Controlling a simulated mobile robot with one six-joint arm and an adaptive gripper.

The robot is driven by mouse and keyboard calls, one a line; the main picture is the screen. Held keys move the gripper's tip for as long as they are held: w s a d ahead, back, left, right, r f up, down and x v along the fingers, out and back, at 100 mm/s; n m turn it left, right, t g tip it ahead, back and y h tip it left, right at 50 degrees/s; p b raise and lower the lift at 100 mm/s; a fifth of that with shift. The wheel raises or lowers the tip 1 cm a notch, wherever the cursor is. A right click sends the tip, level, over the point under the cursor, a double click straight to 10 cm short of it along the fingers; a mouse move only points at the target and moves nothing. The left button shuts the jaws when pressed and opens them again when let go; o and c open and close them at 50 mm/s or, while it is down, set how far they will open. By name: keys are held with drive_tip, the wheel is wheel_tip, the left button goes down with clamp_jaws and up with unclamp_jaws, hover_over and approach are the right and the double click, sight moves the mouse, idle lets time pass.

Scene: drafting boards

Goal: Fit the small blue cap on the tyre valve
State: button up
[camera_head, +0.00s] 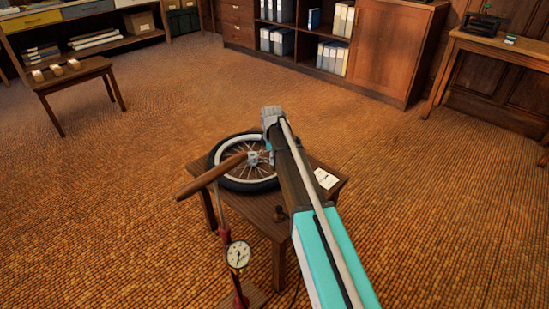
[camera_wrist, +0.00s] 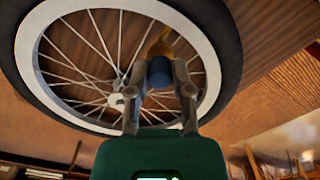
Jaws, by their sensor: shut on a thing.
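In the wrist view my gripper (camera_wrist: 160,68) has its two grey fingers closed on the small blue cap (camera_wrist: 159,75), one on each side. A brass-yellow piece (camera_wrist: 162,46) shows just beyond the cap, in line with it; it may be the valve, but I cannot tell whether they touch. The wheel, with black tyre (camera_wrist: 228,50), pale rim and thin spokes, fills the space behind. In the head view the wheel (camera_head: 222,148) lies on a small wooden table (camera_head: 262,215). The cap and valve cannot be made out there.
A floor pump with a wooden handle (camera_head: 208,177) and round dial gauge (camera_head: 238,255) stands at the table's near left; its handle reaches over the wheel. A white card (camera_head: 326,178) and a small dark knob-like item (camera_head: 280,213) are on the table. The floor around is open.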

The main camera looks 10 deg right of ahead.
drive_tip(key=shift+f+b, duration=0.6)
drive_tip(key=shift+f, duration=0.05)
drive_tip(key=o, duration=0.8)
drive_tip(key=shift+r, duration=0.1)
